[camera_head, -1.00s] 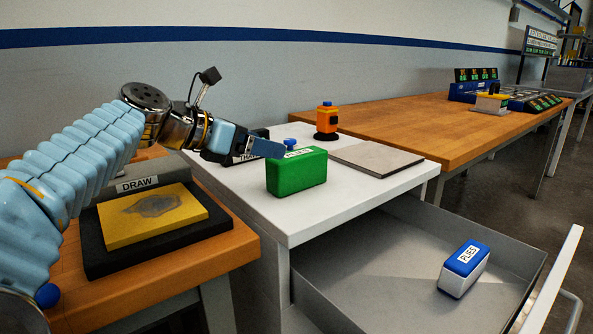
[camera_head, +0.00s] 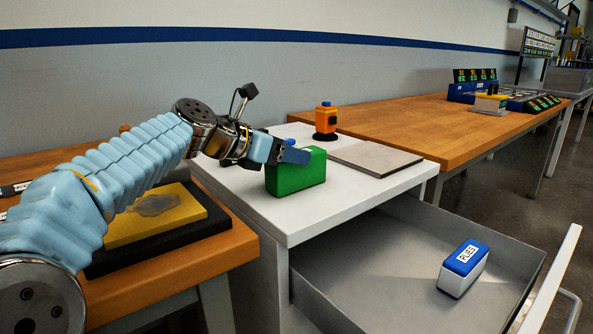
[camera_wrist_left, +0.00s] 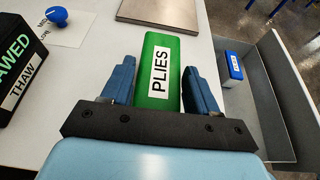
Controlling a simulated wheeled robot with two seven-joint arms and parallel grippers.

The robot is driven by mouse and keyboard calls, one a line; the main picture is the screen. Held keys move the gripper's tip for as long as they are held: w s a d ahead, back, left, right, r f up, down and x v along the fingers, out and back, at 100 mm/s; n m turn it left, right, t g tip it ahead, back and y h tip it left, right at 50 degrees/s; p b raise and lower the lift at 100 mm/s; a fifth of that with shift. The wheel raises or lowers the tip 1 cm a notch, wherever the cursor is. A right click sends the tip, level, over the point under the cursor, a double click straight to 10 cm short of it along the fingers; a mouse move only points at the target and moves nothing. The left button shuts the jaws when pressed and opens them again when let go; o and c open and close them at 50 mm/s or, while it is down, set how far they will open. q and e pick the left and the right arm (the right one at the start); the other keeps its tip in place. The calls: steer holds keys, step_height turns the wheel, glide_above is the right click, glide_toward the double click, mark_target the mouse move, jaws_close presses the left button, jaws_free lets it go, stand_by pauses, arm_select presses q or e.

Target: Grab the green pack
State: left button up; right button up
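The green pack (camera_head: 298,177) stands on the white cabinet top near its front left corner. In the left wrist view the green pack (camera_wrist_left: 153,98) shows a white label reading PLIES. My left gripper (camera_head: 288,155) is at the pack's upper back side. In the left wrist view the gripper (camera_wrist_left: 160,85) is open, with one blue finger on each side of the pack and a narrow gap visible, at least on the left. Whether the fingers touch the pack is hard to tell. My right gripper is not in view.
The open drawer (camera_head: 350,275) below holds a blue and white pack (camera_head: 463,268). A blue-knobbed stamp (camera_wrist_left: 57,17) and a dark THAW box (camera_wrist_left: 18,65) are to the left.

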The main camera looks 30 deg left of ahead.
arm_select(q)
steer(key=c, duration=0.7)
steer(key=shift+r, duration=0.1)
